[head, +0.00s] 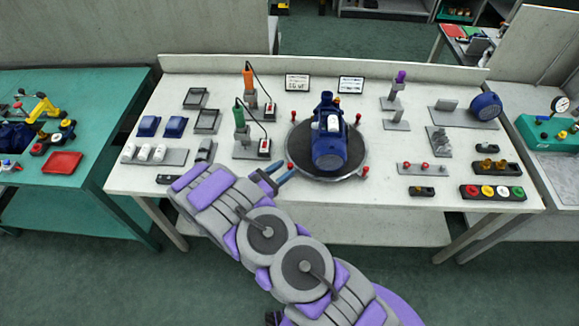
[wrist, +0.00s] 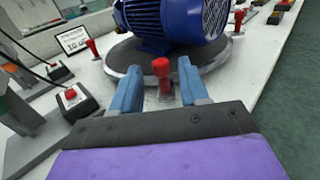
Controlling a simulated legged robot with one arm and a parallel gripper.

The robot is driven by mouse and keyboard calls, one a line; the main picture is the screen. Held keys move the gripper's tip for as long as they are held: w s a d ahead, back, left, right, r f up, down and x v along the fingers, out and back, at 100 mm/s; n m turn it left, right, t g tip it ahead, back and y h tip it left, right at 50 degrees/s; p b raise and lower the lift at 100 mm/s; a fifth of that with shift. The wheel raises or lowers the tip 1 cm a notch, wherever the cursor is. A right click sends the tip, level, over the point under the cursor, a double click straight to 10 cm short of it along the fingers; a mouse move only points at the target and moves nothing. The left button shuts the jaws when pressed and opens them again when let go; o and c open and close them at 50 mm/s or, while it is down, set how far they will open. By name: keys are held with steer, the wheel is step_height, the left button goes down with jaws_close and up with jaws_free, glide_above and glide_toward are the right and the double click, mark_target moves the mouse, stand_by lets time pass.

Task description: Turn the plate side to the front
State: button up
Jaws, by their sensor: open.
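A blue motor (head: 329,150) sits on a round grey turntable (head: 352,166) in the middle of the bench. A pale block shows on top of the motor; I cannot tell which side bears the plate. Red-topped pegs stand around the turntable rim, one at the front right (head: 365,172). My gripper (head: 281,172) is at the turntable's front left edge. In the wrist view, my gripper (wrist: 158,84) is open, with a red-topped peg (wrist: 161,68) between and slightly beyond its blue fingers. I cannot tell whether they touch it. The motor (wrist: 170,20) rises behind the peg.
Left of the turntable stand orange (head: 248,78) and green (head: 239,117) handled tools with cables and red-button boxes (head: 264,147). Two small signs (head: 297,82) stand behind. Right are a red-knobbed strip (head: 424,168) and a coloured-button box (head: 493,192).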

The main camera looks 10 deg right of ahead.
mark_target(290, 164)
steer(key=shift+x, duration=1.8)
steer(key=shift+c, duration=0.3)
jaws_close()
steer(key=shift+r, duration=0.1)
